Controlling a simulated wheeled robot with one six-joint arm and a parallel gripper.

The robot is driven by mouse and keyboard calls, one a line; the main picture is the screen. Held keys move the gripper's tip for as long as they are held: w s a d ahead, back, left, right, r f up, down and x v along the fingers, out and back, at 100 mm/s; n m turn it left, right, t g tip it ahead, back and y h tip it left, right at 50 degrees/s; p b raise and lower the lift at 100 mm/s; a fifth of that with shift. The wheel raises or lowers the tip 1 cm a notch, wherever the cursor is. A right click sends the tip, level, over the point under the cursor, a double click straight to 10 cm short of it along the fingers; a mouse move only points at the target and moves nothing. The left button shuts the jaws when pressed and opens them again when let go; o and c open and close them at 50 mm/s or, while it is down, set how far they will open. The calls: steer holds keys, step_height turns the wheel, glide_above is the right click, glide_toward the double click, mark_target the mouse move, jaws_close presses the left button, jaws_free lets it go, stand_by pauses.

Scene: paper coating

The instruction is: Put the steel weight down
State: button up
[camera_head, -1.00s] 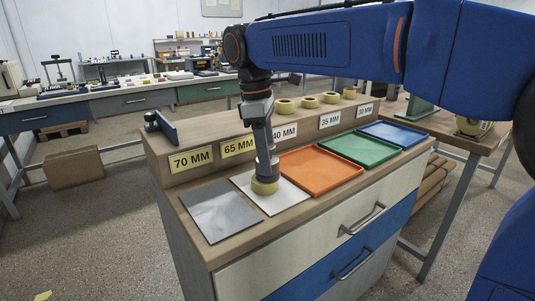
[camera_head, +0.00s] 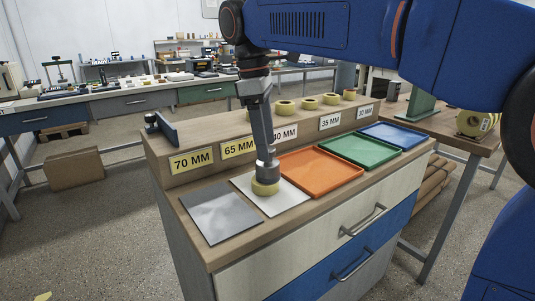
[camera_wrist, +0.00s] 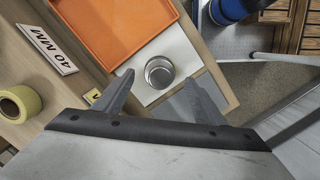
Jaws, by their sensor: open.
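The steel weight (camera_head: 267,168) is a small grey cylinder standing upright on a yellow ring (camera_head: 265,188), which rests on the white sheet (camera_head: 290,197). In the wrist view the weight (camera_wrist: 159,72) shows from above as a round steel shape on the white sheet (camera_wrist: 178,45); the ring is not visible there. My gripper (camera_head: 266,148) is just above the weight, pointing down and slightly tilted. In the wrist view my gripper (camera_wrist: 159,78) is open, its fingertips apart to either side of the weight with gaps visible.
A grey sheet (camera_head: 220,215) lies left of the white one. Orange (camera_head: 320,172), green (camera_head: 360,149) and blue (camera_head: 394,134) trays lie to the right. Behind runs a raised shelf with size labels and several yellow rolls (camera_head: 285,107). The cabinet's front edge is close.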

step_height(320, 180, up, 8)
steer(key=a, duration=0.1)
steer(key=s+d+f+m+t+y, duration=0.1)
steer(key=s+d+f+m, duration=0.4)
steer(key=d, duration=0.4)
steer(key=s+d+f+m+t+y, duration=0.1)
steer(key=s+d+f+m, duration=0.2)
steer(key=d+f, duration=0.55)
steer(key=s+d+f+m+t, duration=0.1)
steer(key=s+d+f+m, duration=0.3)
steer(key=f, duration=0.4)
steer(key=s+d+f+m+t, duration=0.2)
steer(key=s+d+f+m, duration=0.1)
steer(key=s+d+f, duration=0.4)
step_height(320, 180, down, 2)
steer(key=shift+s+f+m, duration=0.25)
steer(key=shift+s+m, duration=0.15)
steer(key=shift+s, duration=0.5)
